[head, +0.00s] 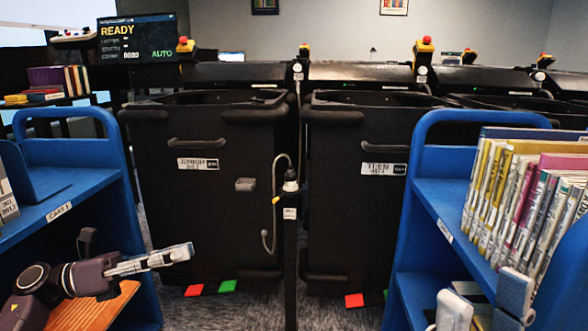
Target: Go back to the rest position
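My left gripper (180,254) is at the lower left, reaching right from its arm in front of the blue cart 1 (82,152). I see it side-on, and nothing shows in it. Whether its fingers are apart is unclear. My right gripper (484,302) is at the lower right edge, below the shelf of books on the right blue cart (408,210). Its two grey fingertips stand apart with nothing between them, so it looks open. The rest of the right gripper is cut off by the frame.
Two black bins (222,205) (350,215) stand ahead, with a thin post (290,240) and a hanging cable between them. A row of books (525,200) fills the right cart's upper shelf. Carpet shows between the carts. A screen (138,40) reads READY.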

